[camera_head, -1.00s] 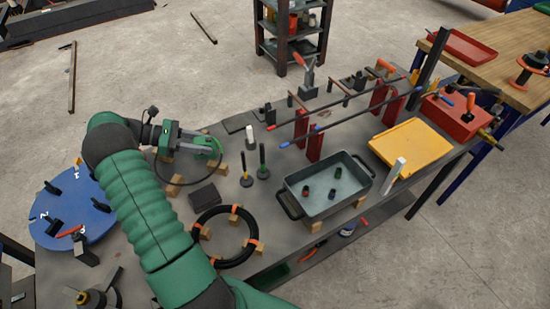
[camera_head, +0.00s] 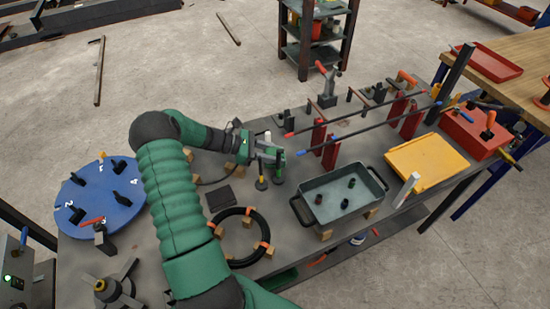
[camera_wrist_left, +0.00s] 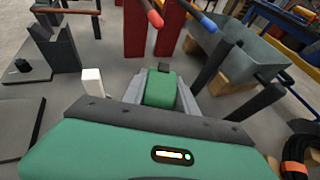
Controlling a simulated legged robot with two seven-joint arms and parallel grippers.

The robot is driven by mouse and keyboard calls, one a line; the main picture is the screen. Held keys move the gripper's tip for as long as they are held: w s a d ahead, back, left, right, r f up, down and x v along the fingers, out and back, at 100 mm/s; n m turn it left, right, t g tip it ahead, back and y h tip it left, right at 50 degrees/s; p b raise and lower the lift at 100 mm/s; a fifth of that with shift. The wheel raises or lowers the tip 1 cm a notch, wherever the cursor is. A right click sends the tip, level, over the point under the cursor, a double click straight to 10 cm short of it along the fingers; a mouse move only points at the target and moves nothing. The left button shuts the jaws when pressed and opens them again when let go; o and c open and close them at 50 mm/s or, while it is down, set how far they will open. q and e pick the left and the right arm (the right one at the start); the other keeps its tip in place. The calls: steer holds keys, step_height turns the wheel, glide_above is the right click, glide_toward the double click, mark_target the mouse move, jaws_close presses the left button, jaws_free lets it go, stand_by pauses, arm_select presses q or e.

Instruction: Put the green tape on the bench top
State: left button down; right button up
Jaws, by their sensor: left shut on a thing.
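My left gripper (camera_head: 270,156) is shut on the green tape and holds it over the middle of the grey bench top (camera_head: 185,232). In the left wrist view the green tape (camera_wrist_left: 160,91) shows between the two grey fingers; its lower part is hidden by the gripper body. I cannot tell whether the tape touches the bench. Two dark upright pegs (camera_wrist_left: 212,66) stand close on the gripper's right in the wrist view. My right gripper is not in view.
A white block (camera_wrist_left: 93,80) stands close to the gripper. Red stands (camera_head: 318,137) hold long rods behind it. A grey tray (camera_head: 342,205), a black ring (camera_head: 222,252), a dark box (camera_head: 220,197) and a blue disc (camera_head: 92,220) surround the work area.

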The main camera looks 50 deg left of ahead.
arm_select(q)
step_height(320, 180, down, 2)
steer(key=shift+f, duration=0.1)
steer(key=c, duration=1.3)
jaws_free()
steer(key=shift+o, duration=0.2)
